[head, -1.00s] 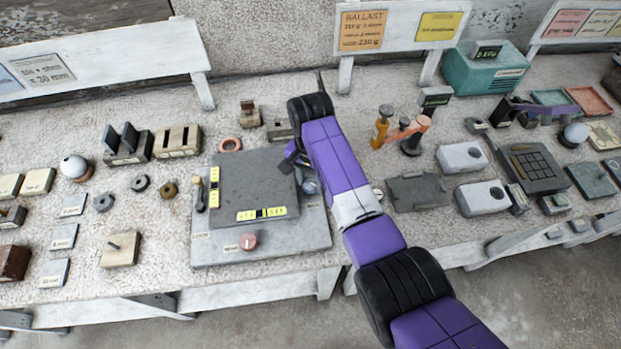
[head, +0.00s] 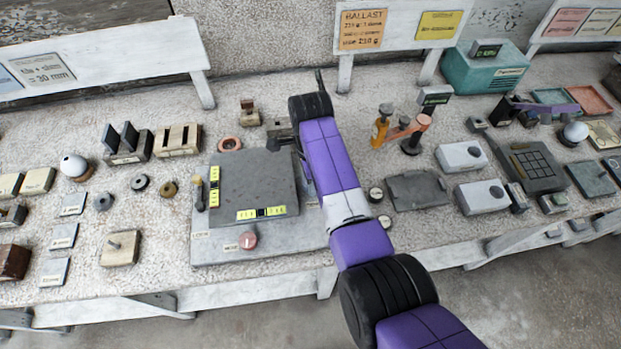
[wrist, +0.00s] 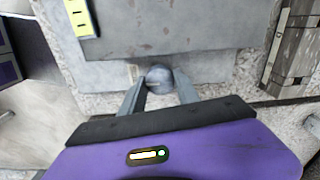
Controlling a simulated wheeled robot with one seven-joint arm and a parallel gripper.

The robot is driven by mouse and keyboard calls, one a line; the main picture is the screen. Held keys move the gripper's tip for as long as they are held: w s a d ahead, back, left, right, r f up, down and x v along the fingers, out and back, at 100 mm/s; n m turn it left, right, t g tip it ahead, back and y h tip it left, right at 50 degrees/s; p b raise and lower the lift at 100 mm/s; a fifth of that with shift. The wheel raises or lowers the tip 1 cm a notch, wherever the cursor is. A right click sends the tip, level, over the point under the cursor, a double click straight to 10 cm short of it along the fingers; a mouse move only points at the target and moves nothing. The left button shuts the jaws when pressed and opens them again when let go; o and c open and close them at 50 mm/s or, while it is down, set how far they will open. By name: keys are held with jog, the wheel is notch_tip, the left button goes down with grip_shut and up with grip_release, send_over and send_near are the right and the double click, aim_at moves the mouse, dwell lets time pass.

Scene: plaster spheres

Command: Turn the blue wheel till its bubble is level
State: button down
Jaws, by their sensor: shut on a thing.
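The blue wheel (wrist: 160,77) is a small blue-grey knob beside the grey plate (wrist: 190,30) in the wrist view. My gripper (wrist: 160,88) is shut on it, with one finger on each side. In the head view my arm hides the wheel and the fingers. The tilting plate (head: 250,180) lies on a grey base (head: 215,250). It carries two yellow vials, one upright in the picture on the left (head: 214,187) and one along the front (head: 261,213). Each shows a dark mark near its middle. I cannot make out exact bubble positions.
A pink-red wheel (head: 249,240) stands at the front of the base. A brass-tipped lever (head: 198,192) is at its left. A dark grey pad (head: 417,190) and pale boxes (head: 482,196) lie to the right. Several small discs and blocks are to the left.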

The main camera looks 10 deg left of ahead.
jog(key=shift+m, duration=0.5)
jog(key=shift+r, duration=0.1)
jog(key=c, duration=1.2)
grip_release()
jog(key=shift+o, duration=0.2)
jog(key=shift+r+b, duration=0.7)
jog(key=shift+r, duration=3.2)
